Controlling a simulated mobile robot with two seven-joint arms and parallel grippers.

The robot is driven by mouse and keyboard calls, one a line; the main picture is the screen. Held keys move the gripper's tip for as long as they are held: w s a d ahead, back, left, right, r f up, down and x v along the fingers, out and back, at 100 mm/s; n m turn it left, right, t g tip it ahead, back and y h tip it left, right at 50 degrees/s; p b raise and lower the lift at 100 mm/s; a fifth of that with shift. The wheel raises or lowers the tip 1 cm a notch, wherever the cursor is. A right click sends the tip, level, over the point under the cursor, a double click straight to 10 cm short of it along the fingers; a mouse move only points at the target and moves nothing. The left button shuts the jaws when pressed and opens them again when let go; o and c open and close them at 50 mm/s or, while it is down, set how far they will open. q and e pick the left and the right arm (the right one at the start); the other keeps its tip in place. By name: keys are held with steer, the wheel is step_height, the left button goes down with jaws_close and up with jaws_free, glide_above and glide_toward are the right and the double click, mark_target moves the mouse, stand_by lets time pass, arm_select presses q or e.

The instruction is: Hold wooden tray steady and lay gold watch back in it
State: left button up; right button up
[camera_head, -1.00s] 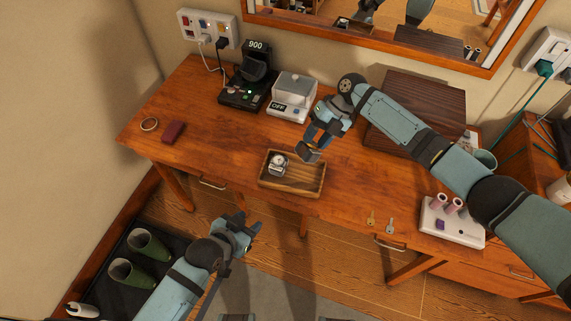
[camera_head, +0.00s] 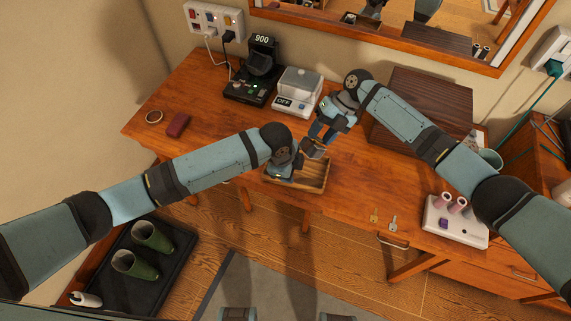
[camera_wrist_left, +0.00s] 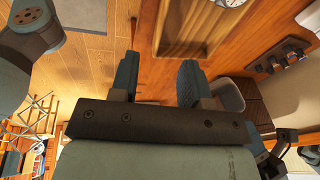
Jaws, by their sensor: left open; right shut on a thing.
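The wooden tray (camera_head: 317,189) lies near the table's front edge, its left part hidden behind my left arm in the head view. In the left wrist view, the tray's wooden wall (camera_wrist_left: 158,30) lies ahead of the fingers, and a white-faced watch (camera_wrist_left: 231,3) shows at the top edge. My left gripper (camera_head: 279,174) is open at the tray's left front; its spread fingers show in the left wrist view (camera_wrist_left: 158,78). My right gripper (camera_head: 313,149) is shut above the tray's back right part. The small dark thing at its tips is mostly hidden, apparently the gold watch.
A black stand (camera_head: 255,83) and a white scale (camera_head: 297,92) stand behind the tray. A dark wooden board (camera_head: 430,100) lies at back right. A red box (camera_head: 178,125) and a ring (camera_head: 153,117) lie left. Two keys (camera_head: 384,219) and a white block (camera_head: 453,222) are at right.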

arm_select(q)
steer(key=shift+y, duration=0.3)
steer(key=f, duration=0.3)
steer(key=w+f, duration=0.1)
steer(key=f, duration=0.3)
steer(key=w+f, duration=0.1)
steer(key=f, duration=0.3)
steer(key=shift+d+f, duration=0.25)
steer(key=shift+d, duration=0.1)
steer(key=shift+c, duration=0.2)
jaws_close()
